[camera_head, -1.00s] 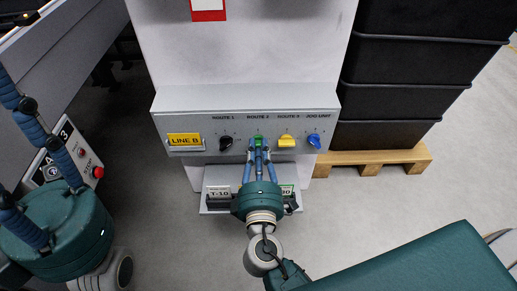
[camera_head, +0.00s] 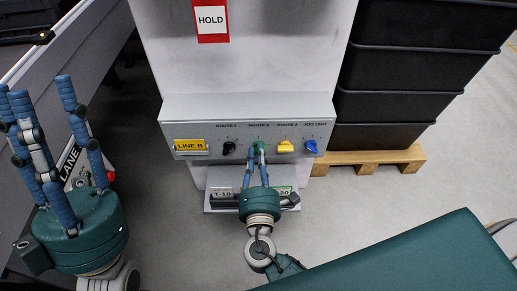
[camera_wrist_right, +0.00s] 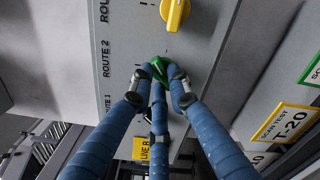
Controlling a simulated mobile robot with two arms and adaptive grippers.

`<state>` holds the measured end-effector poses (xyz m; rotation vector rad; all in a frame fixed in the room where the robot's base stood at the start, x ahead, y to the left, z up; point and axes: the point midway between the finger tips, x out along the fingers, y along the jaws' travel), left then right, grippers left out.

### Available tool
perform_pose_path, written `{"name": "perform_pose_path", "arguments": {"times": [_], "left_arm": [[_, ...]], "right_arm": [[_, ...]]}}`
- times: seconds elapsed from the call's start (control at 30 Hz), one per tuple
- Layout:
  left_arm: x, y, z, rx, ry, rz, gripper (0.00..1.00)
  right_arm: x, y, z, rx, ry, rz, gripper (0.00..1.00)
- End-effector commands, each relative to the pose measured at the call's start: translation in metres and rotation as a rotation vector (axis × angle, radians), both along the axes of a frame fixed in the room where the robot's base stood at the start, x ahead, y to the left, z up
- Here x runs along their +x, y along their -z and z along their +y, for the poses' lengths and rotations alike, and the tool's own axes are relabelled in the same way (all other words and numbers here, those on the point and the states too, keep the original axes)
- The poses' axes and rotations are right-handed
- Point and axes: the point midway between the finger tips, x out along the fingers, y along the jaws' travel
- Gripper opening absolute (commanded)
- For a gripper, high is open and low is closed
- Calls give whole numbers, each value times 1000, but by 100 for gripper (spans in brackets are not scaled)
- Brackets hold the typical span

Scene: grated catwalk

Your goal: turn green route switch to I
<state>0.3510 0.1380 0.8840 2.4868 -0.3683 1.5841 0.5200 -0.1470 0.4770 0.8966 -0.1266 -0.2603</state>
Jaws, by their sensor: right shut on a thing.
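The green route switch (camera_head: 257,144) is on the sloped grey panel, under the ROUTE 2 label, between a black and a yellow knob. My right gripper (camera_head: 258,153) reaches up to it from below, its blue fingers closed around it. In the right wrist view the green knob (camera_wrist_right: 160,64) shows between the fingertips of my right gripper (camera_wrist_right: 161,78). The fingers hide part of the knob, and I cannot tell which mark it points at. My left gripper (camera_head: 40,95) is at the left, away from the panel, fingers upward, spread and empty.
The black knob (camera_head: 228,148), yellow knob (camera_head: 285,147) and blue knob (camera_head: 311,146) sit close beside the green one. A yellow LINE B plate (camera_head: 190,145) is at the panel's left. Black crates (camera_head: 405,60) stand on a pallet (camera_head: 375,160) at right.

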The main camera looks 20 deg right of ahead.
Motion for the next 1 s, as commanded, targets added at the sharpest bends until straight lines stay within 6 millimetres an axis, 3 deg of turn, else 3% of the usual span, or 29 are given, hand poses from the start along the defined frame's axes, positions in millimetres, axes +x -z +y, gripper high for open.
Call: {"name": "perform_pose_path", "arguments": {"times": [0.1,0.2,0.33,0.47,0.57,0.7,0.8,1.0], "left_arm": [[46,19,-10,69,-12,224,40],[80,49,-15,126,-23,412,40],[112,97,-18,197,-35,663,40],[129,153,-15,266,-49,915,40],[131,198,-10,316,-57,1107,40],[118,256,1,377,-69,1356,40],[102,290,10,413,-74,1513,40],[64,338,26,467,-82,1760,40]], "right_arm": [[0,-2,1,-96,-1,31,0],[0,-2,1,-179,-2,55,0],[0,-2,2,-285,-2,85,0],[0,-1,2,-395,-2,118,0],[0,0,2,-479,-2,141,0],[0,0,2,-589,-2,173,0],[0,1,2,-660,-2,193,0],[-1,3,2,-772,-2,226,0]]}}
